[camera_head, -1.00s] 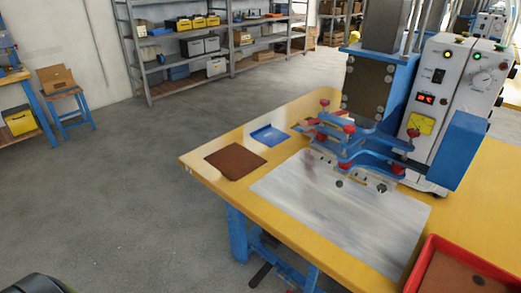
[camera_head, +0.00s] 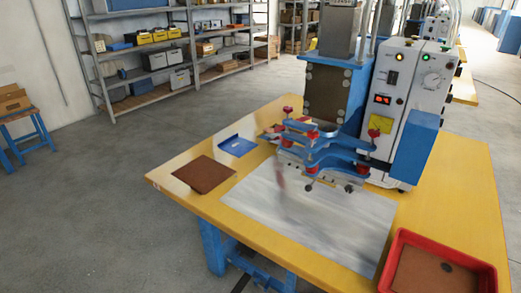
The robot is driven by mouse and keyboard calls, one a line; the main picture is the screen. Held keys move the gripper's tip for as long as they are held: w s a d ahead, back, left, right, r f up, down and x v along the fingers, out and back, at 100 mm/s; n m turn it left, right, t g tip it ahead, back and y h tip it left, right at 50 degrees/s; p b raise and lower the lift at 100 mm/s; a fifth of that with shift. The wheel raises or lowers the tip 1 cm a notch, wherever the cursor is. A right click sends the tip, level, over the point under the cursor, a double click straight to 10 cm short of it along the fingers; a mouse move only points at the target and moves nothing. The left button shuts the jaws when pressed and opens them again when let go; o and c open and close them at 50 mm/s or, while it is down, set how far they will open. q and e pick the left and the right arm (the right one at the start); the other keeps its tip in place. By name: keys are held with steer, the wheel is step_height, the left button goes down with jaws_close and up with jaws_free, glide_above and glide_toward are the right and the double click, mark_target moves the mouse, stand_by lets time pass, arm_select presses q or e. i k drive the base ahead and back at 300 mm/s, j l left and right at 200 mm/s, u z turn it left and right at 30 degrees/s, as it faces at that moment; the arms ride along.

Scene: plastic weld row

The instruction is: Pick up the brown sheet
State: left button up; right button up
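A brown sheet (camera_head: 204,174) lies flat near the left corner of the yellow table (camera_head: 455,215), left of the metal plate. Another brown sheet (camera_head: 436,272) lies inside the red tray (camera_head: 399,250) at the lower right, with a small dark round spot on it. Neither of my grippers shows in the head view.
A blue flat piece (camera_head: 238,146) lies behind the left brown sheet. A grey metal plate (camera_head: 330,225) covers the table's middle under the welding machine (camera_head: 409,90) with its blue clamp. Shelves (camera_head: 150,45) stand at the back. The floor (camera_head: 90,215) left of the table is clear.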

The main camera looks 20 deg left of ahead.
mark_target(203, 174)
steer(key=j+u, duration=0.1)
steer(key=u, duration=0.3)
steer(key=j+u, duration=0.1)
steer(key=u, duration=0.3)
steer(key=i+j+u, duration=0.1)
steer(key=u, duration=0.3)
